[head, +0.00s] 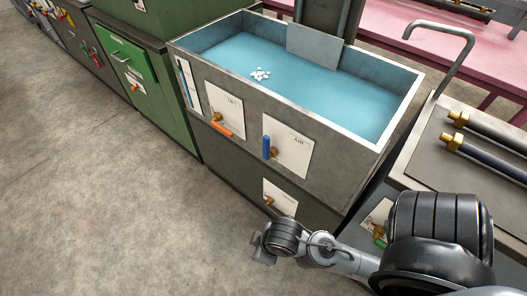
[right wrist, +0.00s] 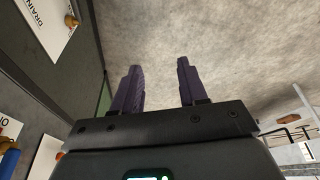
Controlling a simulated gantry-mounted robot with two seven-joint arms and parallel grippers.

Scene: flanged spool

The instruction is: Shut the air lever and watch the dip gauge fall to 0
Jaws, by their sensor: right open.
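The air lever (head: 266,147) has a blue handle standing upright beside a brass valve, on a white plate marked AIR on the tank's front. In the right wrist view a blue handle (right wrist: 9,162) shows at the lower left edge. A narrow white and blue strip (head: 187,84), seemingly the dip gauge, is at the tank's left front corner; its reading is too small to tell. White bubbles (head: 260,74) show on the water. My right gripper (head: 262,246) is low in front of the tank, below and apart from the air lever. Its fingers (right wrist: 158,85) are apart and empty.
The tank (head: 335,118) holds blue water. An orange lever (head: 221,129) is on the LIFT plate left of AIR. A lower plate (head: 281,197) carries a brass valve; the wrist view shows a DRAIN plate (right wrist: 48,22). Green cabinets stand left. The floor (head: 110,200) is clear.

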